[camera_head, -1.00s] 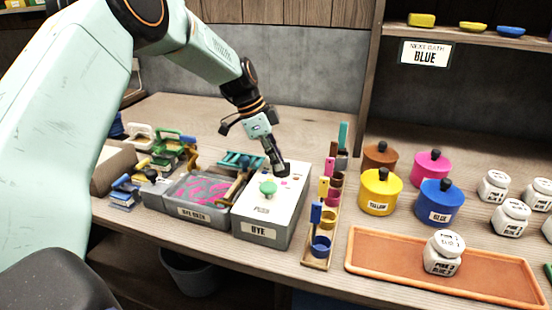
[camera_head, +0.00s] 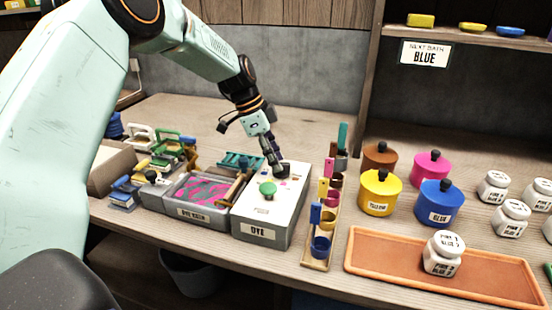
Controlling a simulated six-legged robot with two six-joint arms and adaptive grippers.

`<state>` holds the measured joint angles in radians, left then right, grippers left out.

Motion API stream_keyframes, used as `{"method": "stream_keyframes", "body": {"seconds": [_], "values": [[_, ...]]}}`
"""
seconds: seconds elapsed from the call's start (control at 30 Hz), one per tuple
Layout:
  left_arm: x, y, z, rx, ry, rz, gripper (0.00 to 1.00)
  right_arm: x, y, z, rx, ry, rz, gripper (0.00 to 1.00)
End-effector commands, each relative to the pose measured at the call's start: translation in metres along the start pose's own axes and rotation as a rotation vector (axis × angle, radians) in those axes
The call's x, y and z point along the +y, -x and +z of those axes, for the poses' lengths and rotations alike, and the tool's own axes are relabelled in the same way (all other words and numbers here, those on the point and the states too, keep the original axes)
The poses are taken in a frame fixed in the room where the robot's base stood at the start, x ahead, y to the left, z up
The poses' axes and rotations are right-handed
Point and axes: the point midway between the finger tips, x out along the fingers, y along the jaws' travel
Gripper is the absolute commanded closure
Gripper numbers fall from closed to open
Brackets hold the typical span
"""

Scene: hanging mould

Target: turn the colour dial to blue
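The dye box (camera_head: 263,232) is a pale box with a "DYE" label on the bench. Its top bears a green knob or button (camera_head: 268,188), and the dark colour dial (camera_head: 284,171) stands near its back. Small colour marks, one pink, show beside the dial. My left gripper (camera_head: 277,168) points down at the dial, its dark fingers close together and at the dial. They appear shut on it, though the fingertips partly merge with it. The dial's pointer cannot be made out. A sign (camera_head: 425,54) reads "NEXT BATH BLUE". My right gripper is not in view.
A dye bath tray (camera_head: 203,214) adjoins the box on the left. A rack of coloured cups and tags (camera_head: 317,262) stands close on its right. Lidded pots, including a blue one (camera_head: 439,203), and an orange tray (camera_head: 384,262) lie further right. Bare bench lies behind the box.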

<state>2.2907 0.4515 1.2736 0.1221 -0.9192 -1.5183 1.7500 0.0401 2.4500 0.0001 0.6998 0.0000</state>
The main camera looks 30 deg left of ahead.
Motion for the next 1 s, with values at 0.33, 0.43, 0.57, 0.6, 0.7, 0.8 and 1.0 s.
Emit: {"method": "stream_keyframes", "body": {"seconds": [0.33, 0.43, 0.57, 0.6, 0.7, 0.8, 1.0], "values": [[-0.001, 0.07, 0.0, 0.004, 0.0, -0.005, 0.64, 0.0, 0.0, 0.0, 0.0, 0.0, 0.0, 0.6], [-0.001, 0.087, 0.0, 0.003, 0.0, -0.005, 0.64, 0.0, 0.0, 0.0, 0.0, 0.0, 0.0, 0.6], [-0.001, 0.103, 0.0, 0.002, 0.001, -0.004, 0.64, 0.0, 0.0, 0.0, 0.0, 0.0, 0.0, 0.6], [0.0, 0.106, 0.0, 0.002, 0.001, -0.003, 0.64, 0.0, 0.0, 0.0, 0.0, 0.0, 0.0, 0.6], [0.0, 0.111, 0.0, 0.001, 0.001, -0.003, 0.64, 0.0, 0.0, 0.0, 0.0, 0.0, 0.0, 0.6], [0.0, 0.113, 0.0, 0.001, 0.0, -0.003, 0.64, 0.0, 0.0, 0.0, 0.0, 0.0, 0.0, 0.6], [0.0, 0.113, 0.0, 0.001, 0.0, -0.002, 0.64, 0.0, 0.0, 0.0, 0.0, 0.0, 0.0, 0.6]]}}
